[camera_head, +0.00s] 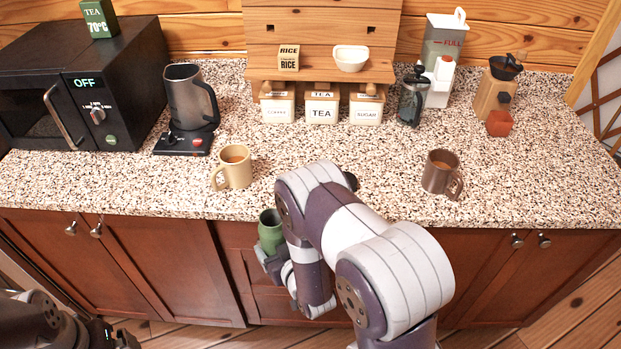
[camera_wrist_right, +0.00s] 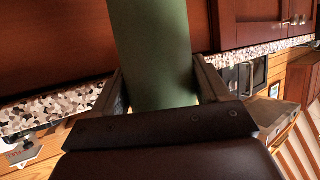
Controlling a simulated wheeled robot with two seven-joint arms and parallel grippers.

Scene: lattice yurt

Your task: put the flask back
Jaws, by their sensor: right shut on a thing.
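A green flask (camera_head: 270,229) is upright in my right gripper (camera_head: 277,262), in front of the counter's front edge and above the floor. Its open top shows in the head view, and its lower part is hidden by the gripper. In the right wrist view the flask (camera_wrist_right: 157,50) stands between the two fingers of the right gripper (camera_wrist_right: 160,95), which are shut on it. My left arm shows at the bottom left of the head view, and its fingertips are too dark and cut off to read.
The speckled counter (camera_head: 310,185) holds a tan mug (camera_head: 235,168), a brown mug (camera_head: 438,174), a kettle (camera_head: 190,98), a microwave (camera_head: 85,85), canisters (camera_head: 321,107), a French press (camera_head: 413,97) and a coffee grinder (camera_head: 493,92). Its front middle is partly clear. Cabinets (camera_head: 160,265) stand below.

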